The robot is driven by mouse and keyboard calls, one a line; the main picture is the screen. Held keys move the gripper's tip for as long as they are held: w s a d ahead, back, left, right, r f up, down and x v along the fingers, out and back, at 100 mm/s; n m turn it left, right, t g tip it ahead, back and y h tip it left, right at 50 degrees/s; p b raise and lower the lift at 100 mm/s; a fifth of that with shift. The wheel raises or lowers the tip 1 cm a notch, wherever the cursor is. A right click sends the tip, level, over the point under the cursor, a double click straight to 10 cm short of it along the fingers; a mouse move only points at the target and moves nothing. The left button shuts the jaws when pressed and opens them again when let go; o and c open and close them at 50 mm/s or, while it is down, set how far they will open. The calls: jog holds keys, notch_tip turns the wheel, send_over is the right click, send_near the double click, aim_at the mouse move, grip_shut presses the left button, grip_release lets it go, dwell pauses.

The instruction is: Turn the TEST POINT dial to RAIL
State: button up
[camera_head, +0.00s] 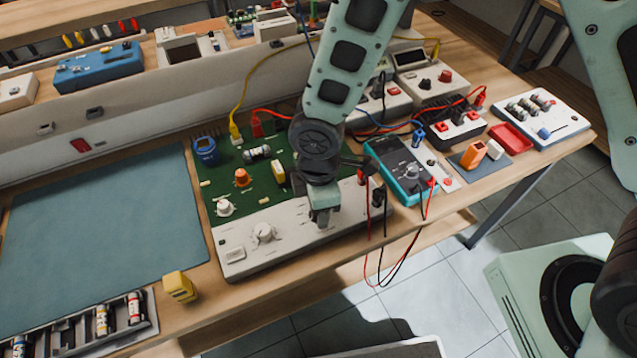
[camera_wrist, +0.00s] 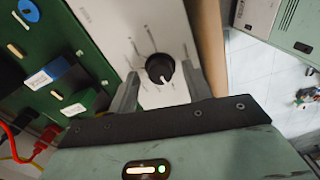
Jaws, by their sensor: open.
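A black round dial (camera_wrist: 160,68) with a white pointer mark sits on the white control panel (camera_wrist: 110,25) in the wrist view. Its pointer aims down and slightly right in that picture. Thin marks fan out around it, but their lettering is too small to read. My gripper (camera_head: 323,214) is open over the right part of the panel (camera_head: 290,238). In the wrist view its two fingers stand on either side of the dial, and I cannot tell whether they touch it.
A white knob (camera_head: 264,232) is left on the same panel. The green circuit board (camera_head: 240,195) behind carries an orange knob (camera_head: 242,178) and other parts. A teal multimeter (camera_head: 400,170) with hanging red and black leads stands close right. The blue mat (camera_head: 100,230) is clear.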

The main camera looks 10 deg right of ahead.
notch_tip(320, 180, up, 17)
jog(key=shift+p, duration=0.35)
dwell(0.4)
